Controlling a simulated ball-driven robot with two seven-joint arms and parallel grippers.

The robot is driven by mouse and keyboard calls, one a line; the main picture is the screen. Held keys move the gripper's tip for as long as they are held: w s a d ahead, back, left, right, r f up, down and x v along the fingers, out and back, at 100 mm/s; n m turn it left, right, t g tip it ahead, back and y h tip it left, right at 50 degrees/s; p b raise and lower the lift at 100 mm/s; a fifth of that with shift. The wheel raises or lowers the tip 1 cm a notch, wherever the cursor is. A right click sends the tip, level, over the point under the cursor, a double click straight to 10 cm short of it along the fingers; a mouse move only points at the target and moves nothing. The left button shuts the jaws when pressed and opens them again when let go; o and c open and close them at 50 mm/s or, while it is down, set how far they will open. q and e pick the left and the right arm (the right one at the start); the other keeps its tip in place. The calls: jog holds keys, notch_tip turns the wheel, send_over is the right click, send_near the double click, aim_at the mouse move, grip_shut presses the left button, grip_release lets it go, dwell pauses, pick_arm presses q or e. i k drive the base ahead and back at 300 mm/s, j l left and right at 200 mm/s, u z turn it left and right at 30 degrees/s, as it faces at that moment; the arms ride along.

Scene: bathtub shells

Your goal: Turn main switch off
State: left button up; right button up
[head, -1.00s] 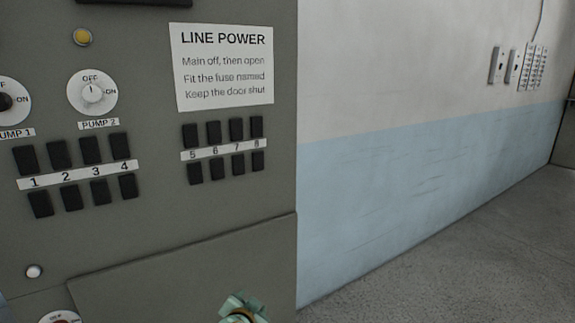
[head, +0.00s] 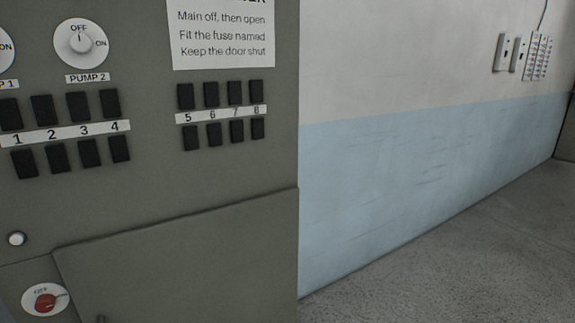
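A red rotary switch (head: 46,301) sits on a round white plate at the bottom left of the grey cabinet in the head view. The plate has small lettering that seems to read OFF at its top. The red handle appears turned toward the right of the plate, away from that lettering, but it is small. No label naming it as the main switch shows. Neither of my grippers is in view.
The grey cabinet door (head: 180,262) is to the right of the red switch and looks shut. Above are the PUMP 2 knob (head: 81,42), numbered black fuse blocks (head: 226,113) and a white notice (head: 221,36). Open floor (head: 480,265) lies right of the cabinet.

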aim_at(44, 304)
jog(key=u, duration=1.55)
